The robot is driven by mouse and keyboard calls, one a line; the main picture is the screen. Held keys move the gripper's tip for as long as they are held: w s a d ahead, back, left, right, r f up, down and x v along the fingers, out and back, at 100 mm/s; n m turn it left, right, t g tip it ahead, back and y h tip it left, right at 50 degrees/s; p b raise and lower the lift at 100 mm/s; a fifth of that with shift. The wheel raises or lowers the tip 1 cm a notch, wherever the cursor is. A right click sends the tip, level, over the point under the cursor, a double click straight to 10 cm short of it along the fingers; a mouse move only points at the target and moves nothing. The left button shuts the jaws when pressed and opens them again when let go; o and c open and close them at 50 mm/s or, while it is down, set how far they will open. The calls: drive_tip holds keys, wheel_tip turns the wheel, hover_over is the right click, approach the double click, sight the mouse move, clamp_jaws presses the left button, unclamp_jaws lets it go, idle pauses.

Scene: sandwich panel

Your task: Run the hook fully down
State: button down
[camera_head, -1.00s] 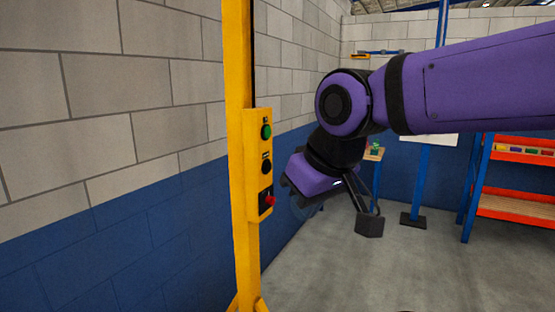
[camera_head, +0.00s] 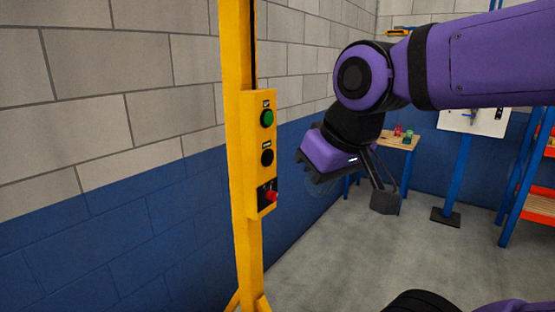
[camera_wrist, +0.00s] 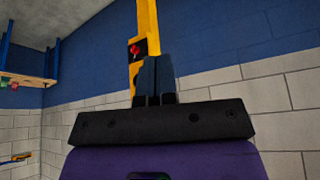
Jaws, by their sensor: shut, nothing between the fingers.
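A yellow control box (camera_head: 262,150) on a yellow post carries a green button (camera_head: 267,118) at the top, a black button (camera_head: 267,158) in the middle and a red knob (camera_head: 271,196) at the bottom. Their labels are too small to read. My gripper (camera_head: 314,178) is right of the box, apart from it in the picture, at about the height between the black button and the red knob. In the wrist view my gripper's fingers (camera_wrist: 155,62) are shut and empty, partly covering the box; the red knob (camera_wrist: 135,49) shows beside them. The hook is not in view.
A block wall (camera_head: 110,140), blue below and pale above, stands behind the post. A small wooden table (camera_head: 397,142) with small coloured items, a white board (camera_head: 474,120) on a blue stand and an orange shelf (camera_head: 540,205) are at the right. The grey floor between is clear.

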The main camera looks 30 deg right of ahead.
sight(270, 157)
drive_tip(key=w+f+m+y, duration=0.3)
drive_tip(key=w+m+y, duration=0.25)
drive_tip(key=m, duration=0.25)
drive_tip(key=w+f+m+y, duration=0.3)
drive_tip(key=w+m+y, duration=0.2)
drive_tip(key=w+m, duration=0.2)
drive_tip(key=w+d+f+m+t+h, duration=0.2)
drive_tip(key=w+d+m+t, duration=0.2)
drive_tip(key=d+m, duration=0.4)
drive_tip(key=w+d+f+m+t+h, duration=0.2)
drive_tip(key=w+d+m+t, duration=0.2)
drive_tip(key=d+m+t, duration=0.3)
drive_tip(key=d+m, duration=0.2)
drive_tip(key=d, duration=0.3)
drive_tip(key=shift+w+d+f+t, duration=0.2)
drive_tip(key=shift+w+t, duration=0.1)
drive_tip(key=shift+w, duration=0.05)
drive_tip(key=shift+w+h, duration=0.1)
drive_tip(key=shift+h, duration=0.15)
drive_tip(key=x, duration=1.4)
drive_tip(key=shift+a, duration=0.1)
